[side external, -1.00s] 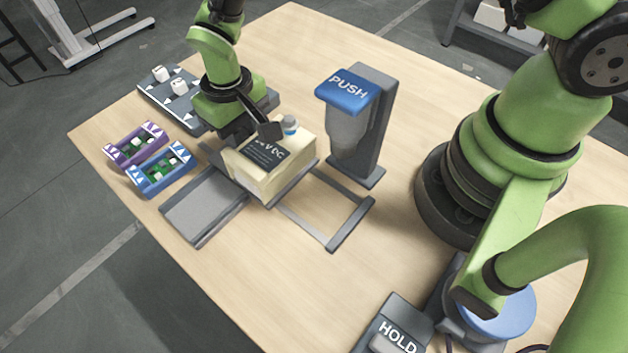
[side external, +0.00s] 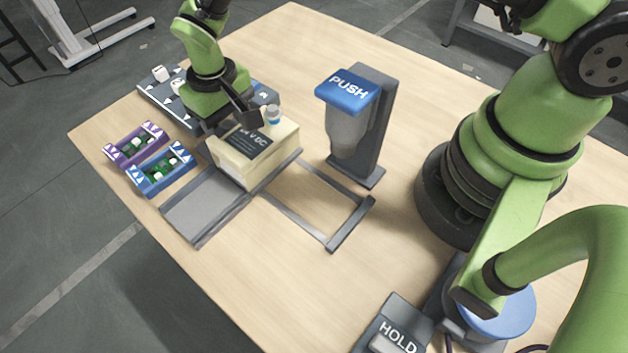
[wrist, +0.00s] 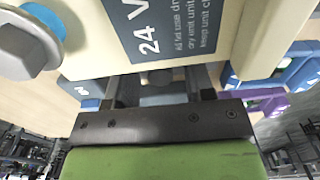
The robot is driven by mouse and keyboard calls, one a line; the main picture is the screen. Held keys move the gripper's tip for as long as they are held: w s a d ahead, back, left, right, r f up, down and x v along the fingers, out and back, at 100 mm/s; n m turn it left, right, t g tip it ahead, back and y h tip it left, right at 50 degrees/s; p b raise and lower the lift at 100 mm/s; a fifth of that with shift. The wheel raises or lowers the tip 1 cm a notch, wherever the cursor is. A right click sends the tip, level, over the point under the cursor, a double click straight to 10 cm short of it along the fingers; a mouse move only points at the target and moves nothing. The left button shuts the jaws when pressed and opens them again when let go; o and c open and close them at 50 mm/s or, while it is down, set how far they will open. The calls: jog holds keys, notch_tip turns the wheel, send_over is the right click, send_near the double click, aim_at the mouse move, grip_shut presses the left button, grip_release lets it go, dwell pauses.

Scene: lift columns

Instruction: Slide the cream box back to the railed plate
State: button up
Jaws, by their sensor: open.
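The cream box (side external: 232,164), with a dark label and a blue-and-white knob (side external: 273,113) on top, stands upright at the far part of the grey railed plate (side external: 200,208). The plate's near part is bare. My gripper (side external: 236,120) is at the box's far left top edge, its jaws open. In the wrist view the box (wrist: 85,40) fills the top, with its "24 V" label and grey knob with a blue ring close up. My gripper's two fingers (wrist: 160,95) reach to the box's edge, their tips partly hidden. I cannot tell whether they touch it.
An empty grey frame (side external: 334,238) lies right of the plate. A grey stand with a blue PUSH paddle (side external: 348,90) rises behind it. Purple (side external: 122,154) and blue (side external: 152,186) trays sit at the left, near a grey rack (side external: 150,95). A HOLD pedestal (side external: 400,335) is in front.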

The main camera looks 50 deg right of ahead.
jog(key=shift+r, duration=0.1)
jog(key=shift+r, duration=2.95)
jog(key=shift+r, duration=0.2)
jog(key=s+d+r+m+t+y, duration=0.15)
jog(key=s+d+r, duration=0.25)
jog(key=r, duration=0.6)
jog(key=s+d+r+m+t, duration=0.1)
jog(key=s+d+r+t, duration=0.2)
jog(key=r, duration=0.7)
jog(key=s+d+r+t, duration=0.1)
jog(key=s+d, duration=0.1)
jog(key=s, duration=0.6)
jog(key=s+d+r+m+t, duration=0.1)
jog(key=s+d+r, duration=0.1)
jog(key=s, duration=0.6)
jog(key=shift+s+d+t, duration=0.15)
jog(key=shift+d+t, duration=0.2)
jog(key=shift+d, duration=0.3)
